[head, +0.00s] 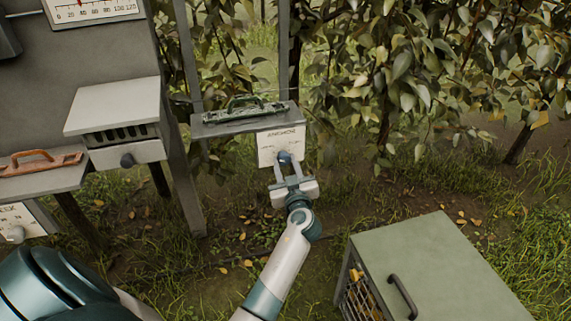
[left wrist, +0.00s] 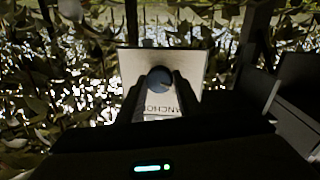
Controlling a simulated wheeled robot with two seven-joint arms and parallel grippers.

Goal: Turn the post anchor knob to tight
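The plate hangs at the front of a grey shelf on the post. In the left wrist view the knob (left wrist: 160,79) shows face-on, with part of the word "ANCHOR" on the plate below it. My left gripper (head: 287,163) is at the plate, with one finger on each side of the knob. In the left wrist view the fingers (left wrist: 159,88) look open, with a small gap beside the knob. I cannot read the knob's setting. My right gripper is not in view.
A dark green handled tool (head: 240,108) lies on the shelf above the plate. A green cabinet (head: 440,270) stands lower right. Leafy branches fill the back.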

